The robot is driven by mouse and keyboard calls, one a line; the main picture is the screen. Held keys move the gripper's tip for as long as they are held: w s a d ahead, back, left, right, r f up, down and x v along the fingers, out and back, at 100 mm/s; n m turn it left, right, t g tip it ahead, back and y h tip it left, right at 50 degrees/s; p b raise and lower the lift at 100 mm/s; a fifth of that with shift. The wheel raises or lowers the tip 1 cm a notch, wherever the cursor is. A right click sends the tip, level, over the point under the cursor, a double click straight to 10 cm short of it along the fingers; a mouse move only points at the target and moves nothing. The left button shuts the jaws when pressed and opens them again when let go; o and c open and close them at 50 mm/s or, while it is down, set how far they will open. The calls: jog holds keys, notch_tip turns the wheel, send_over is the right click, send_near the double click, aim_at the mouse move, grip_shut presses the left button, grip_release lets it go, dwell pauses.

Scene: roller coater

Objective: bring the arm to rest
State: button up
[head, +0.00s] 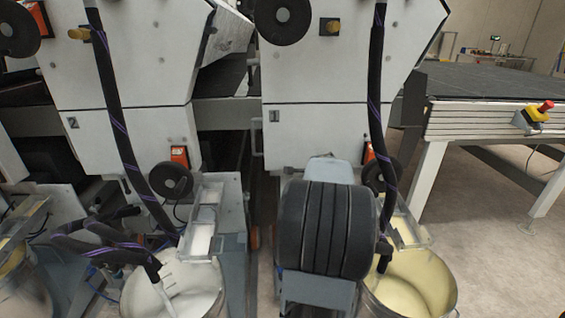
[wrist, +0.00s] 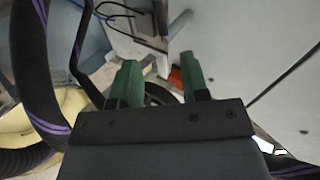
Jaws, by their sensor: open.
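My gripper (wrist: 161,75) shows in the wrist view with two green fingers standing apart. Nothing is held between them. Beyond the fingers are a black round wheel and the pale side of the machine (wrist: 245,55). A black hose with purple stripes (wrist: 33,85) runs close by on the left of the wrist view. I cannot make out the gripper's fingers in the head view.
In the head view, the roller coater (head: 130,60) fills the back. A bucket of white liquid (head: 185,300) stands front left and a bucket of yellow liquid (head: 425,280) front right. Black hoses (head: 112,90) hang down. A conveyor table (head: 490,85) stands right, with open floor below.

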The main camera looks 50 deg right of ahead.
jog(key=w+a+r+n+y+p, duration=0.2)
jog(key=a+r+n+p, duration=0.25)
jog(key=a, duration=0.35)
jog(key=w+a+r+n+t+y+p, duration=0.1)
jog(key=w+a+r+n+y+p, duration=0.1)
jog(key=a+r+n+p, duration=0.5)
jog(key=w+a+r+n+y+p, duration=0.1)
jog(key=w+a+r+y+p, duration=0.25)
jog(key=a, duration=0.65)
jog(key=s+a+r+n+g+p, duration=0.1)
jog(key=s+a+r+n+p, duration=0.2)
jog(key=s+a+n+p, duration=0.1)
jog(key=s+a+r+n+g+p, duration=0.2)
jog(key=s+a+r+n+p, duration=0.2)
jog(key=a+p, duration=0.3)
jog(key=s+a+r+n+g+y+p, duration=0.1)
jog(key=s+a+r+n+p, duration=0.2)
jog(key=s+a+n+p, duration=0.2)
jog(key=a, duration=0.3)
jog(key=shift+s+a+r+g, duration=0.15)
jog(key=shift+s+r+g, duration=0.15)
jog(key=shift+r+g, duration=0.1)
